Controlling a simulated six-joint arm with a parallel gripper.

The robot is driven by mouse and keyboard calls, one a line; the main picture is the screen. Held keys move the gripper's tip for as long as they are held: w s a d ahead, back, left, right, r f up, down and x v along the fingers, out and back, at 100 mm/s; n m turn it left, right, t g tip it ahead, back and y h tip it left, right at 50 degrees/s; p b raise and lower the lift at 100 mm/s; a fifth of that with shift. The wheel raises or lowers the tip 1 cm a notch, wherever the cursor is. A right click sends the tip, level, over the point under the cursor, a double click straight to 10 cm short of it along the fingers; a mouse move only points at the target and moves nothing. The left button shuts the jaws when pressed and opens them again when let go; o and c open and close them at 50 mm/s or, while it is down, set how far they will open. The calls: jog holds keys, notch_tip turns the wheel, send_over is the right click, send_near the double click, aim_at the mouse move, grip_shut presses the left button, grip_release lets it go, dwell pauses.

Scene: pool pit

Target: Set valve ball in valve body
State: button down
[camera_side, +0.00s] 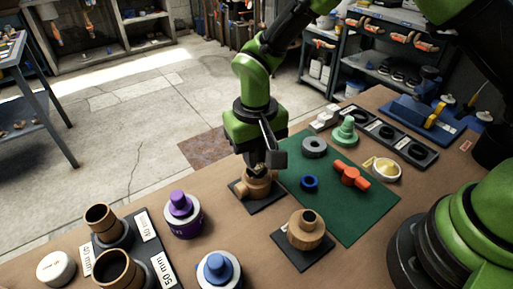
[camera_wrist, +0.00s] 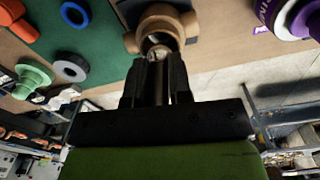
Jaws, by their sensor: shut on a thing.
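The tan valve body (camera_side: 262,187) stands on a dark square plate, with a port facing left in the side view. In the wrist view the valve body (camera_wrist: 178,25) shows its round opening beyond my fingertips. My gripper (camera_side: 257,170) points down right over the valve body. In the wrist view my gripper (camera_wrist: 159,66) is shut on a small pale, rounded piece that looks like the valve ball (camera_wrist: 158,51). The ball is at the body's opening, and its lower part is hidden, so I cannot tell whether it touches the seat.
A second tan fitting (camera_side: 306,232) stands on its own plate, nearer the camera. The green mat (camera_side: 330,205) holds a blue ring (camera_side: 309,183), a grey ring (camera_side: 314,147) and an orange handle (camera_side: 350,176). A purple-topped part (camera_side: 182,215) stands left.

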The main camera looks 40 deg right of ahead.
jog(key=shift+f, duration=0.6)
jog(key=shift+f, duration=0.5)
jog(key=shift+r, duration=0.1)
dwell(0.5)
jog(key=c, duration=0.5)
grip_release()
jog(key=shift+c, duration=0.2)
jog(key=shift+r, duration=4)
